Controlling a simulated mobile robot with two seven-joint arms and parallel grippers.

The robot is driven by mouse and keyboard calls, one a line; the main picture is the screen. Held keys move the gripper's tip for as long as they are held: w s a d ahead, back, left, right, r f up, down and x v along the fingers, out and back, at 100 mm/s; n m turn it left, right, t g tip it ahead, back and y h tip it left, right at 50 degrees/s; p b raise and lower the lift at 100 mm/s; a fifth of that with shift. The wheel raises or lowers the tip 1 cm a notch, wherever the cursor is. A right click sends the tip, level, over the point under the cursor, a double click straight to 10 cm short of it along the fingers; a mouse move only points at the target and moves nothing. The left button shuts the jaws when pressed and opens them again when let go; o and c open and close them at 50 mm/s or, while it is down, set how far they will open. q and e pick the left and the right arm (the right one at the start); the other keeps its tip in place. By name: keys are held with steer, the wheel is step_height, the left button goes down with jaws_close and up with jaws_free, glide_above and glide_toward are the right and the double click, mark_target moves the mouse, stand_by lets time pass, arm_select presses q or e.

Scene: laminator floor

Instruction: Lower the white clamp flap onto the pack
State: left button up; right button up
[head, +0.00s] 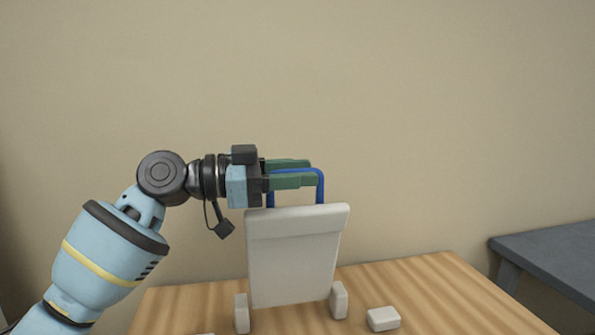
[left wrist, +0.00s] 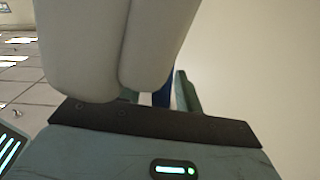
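The white clamp flap (head: 292,256) stands nearly upright on the wooden table in the head view, its broad face towards me. A blue loop handle (head: 323,188) rises from its top edge. My left gripper (head: 292,173) comes in from the left at the handle. Its green fingers lie on the near and far sides of the handle's top bar. In the left wrist view the blue handle (left wrist: 161,99) shows between the green fingers (left wrist: 160,94), with slim gaps beside it, so the gripper looks open around it. No pack can be made out; the flap may hide it. My right gripper is out of view.
The wooden table (head: 440,295) has a small white block (head: 383,318) right of the flap. Pale posts (head: 339,300) stand at the flap's lower corners. A grey table (head: 555,262) stands at the far right. Wall behind is bare.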

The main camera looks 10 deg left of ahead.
arm_select(q)
steer(key=shift+d, duration=0.15)
steer(key=shift+c, duration=0.2)
jaws_close()
